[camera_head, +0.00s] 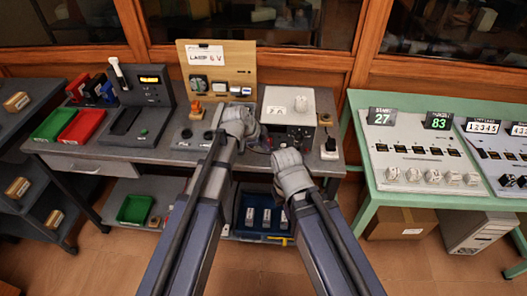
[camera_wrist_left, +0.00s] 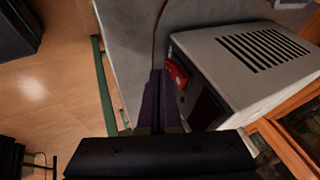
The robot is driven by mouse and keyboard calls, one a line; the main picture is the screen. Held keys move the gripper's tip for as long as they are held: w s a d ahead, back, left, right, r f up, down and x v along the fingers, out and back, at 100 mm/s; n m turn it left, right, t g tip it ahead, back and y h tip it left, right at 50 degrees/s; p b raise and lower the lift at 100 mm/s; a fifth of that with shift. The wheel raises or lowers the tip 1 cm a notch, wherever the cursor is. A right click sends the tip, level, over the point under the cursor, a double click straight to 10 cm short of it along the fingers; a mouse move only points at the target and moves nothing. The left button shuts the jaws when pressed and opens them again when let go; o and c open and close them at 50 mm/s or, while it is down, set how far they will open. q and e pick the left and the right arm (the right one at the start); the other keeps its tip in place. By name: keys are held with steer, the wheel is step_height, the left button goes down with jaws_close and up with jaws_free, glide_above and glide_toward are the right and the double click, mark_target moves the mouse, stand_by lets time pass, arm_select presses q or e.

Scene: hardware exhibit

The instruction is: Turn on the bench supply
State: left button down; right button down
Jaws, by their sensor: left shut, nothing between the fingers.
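The bench supply, a pale box (camera_head: 290,104), stands at the right part of the grey bench, with small controls on its front (camera_head: 297,132). In the left wrist view, the supply's grey case (camera_wrist_left: 235,70) has a slotted vent, a red switch (camera_wrist_left: 177,75) and a dark panel. My left gripper (camera_wrist_left: 160,78) is shut and empty, its fingertips close beside the red switch; I cannot tell if they touch. In the head view, the left wrist (camera_head: 238,122) hides its fingers. My right wrist (camera_head: 292,170) is in front of the bench; its fingers are hidden.
A dark device with an orange display (camera_head: 150,88) and green and red trays (camera_head: 80,125) are left on the bench. A wooden lamp board (camera_head: 217,70) stands behind. A black plug-like item (camera_head: 329,148) sits at right. A green table (camera_head: 400,195) with panels is further right.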

arm_select(q)
steer(key=shift+w, duration=0.1)
steer(key=shift+f+b, duration=0.3)
steer(key=shift+b, duration=0.1)
steer(key=shift+w+r+t, duration=0.1)
steer(key=shift+t, duration=0.3)
steer(key=shift+r, duration=0.2)
steer(key=shift+r+p, duration=0.7)
steer(key=shift+p, duration=0.1)
